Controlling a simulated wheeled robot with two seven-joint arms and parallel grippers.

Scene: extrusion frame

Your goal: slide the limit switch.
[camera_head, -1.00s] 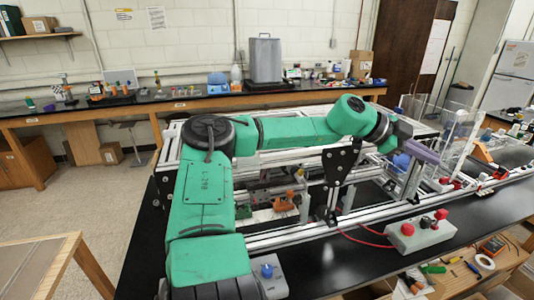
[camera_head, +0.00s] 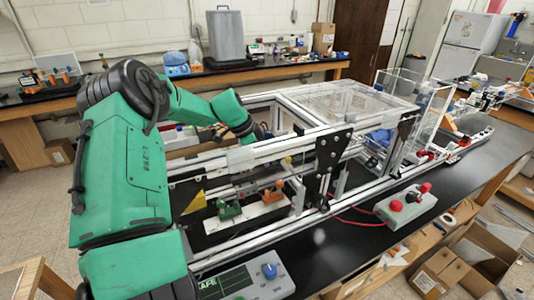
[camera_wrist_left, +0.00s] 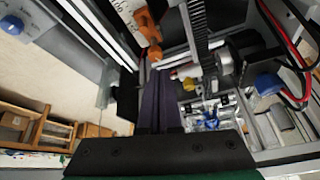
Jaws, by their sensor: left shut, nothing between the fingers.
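I cannot tell for certain which part is the limit switch. In the left wrist view an orange part (camera_wrist_left: 148,27) sits beside a white strip with printed numbers, just beyond my fingertips. My left gripper (camera_wrist_left: 158,78) shows there as two dark purple fingers, closed together with nothing between them. Its tips point at the inside of the frame, close to the orange part; I cannot tell whether they touch. In the head view my left arm reaches behind the near top rail, and the gripper is mostly hidden there. My right gripper is in neither view.
The aluminium extrusion frame (camera_head: 240,157) holds orange and green parts (camera_head: 229,210) inside. A black bracket (camera_head: 327,160) stands on its near side. A grey box with red buttons (camera_head: 407,203) and a control box with a blue knob (camera_head: 240,283) lie on the black table.

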